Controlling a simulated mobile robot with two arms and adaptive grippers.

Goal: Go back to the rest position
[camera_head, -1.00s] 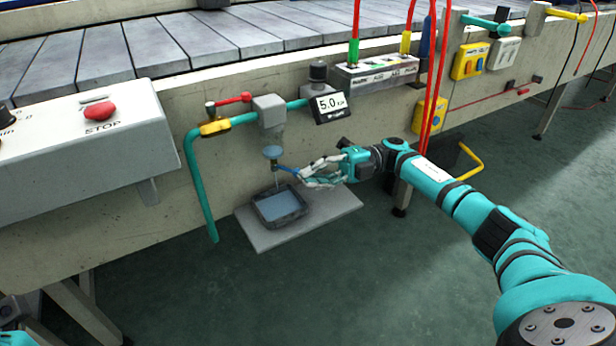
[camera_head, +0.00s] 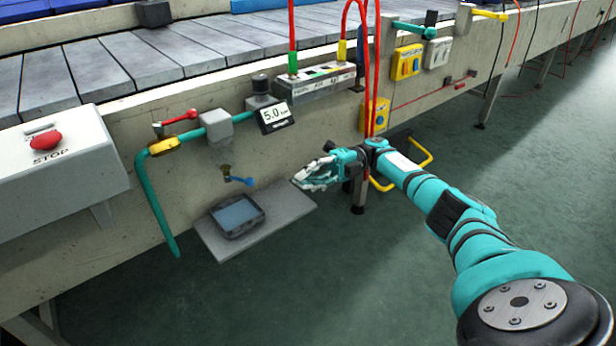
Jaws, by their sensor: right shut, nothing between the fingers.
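My right gripper (camera_head: 304,182) is shut and empty. It hangs in the air in front of the machine's side, to the right of the small drain valve with the blue lever (camera_head: 238,180) and clear of it. The blue lever points right, roughly level. Below it, a dark tray (camera_head: 261,222) with grey-blue contents sits on a grey shelf plate (camera_head: 285,222). My right arm comes in from the lower right. My left gripper is not in view.
A teal pipe (camera_head: 158,210) with a yellow valve and red lever (camera_head: 181,116) runs at the left. A display (camera_head: 275,116) reads 5.0. Red hoses (camera_head: 371,60) hang close behind my right wrist. A STOP box (camera_head: 60,175) juts out at the left. The floor in front is clear.

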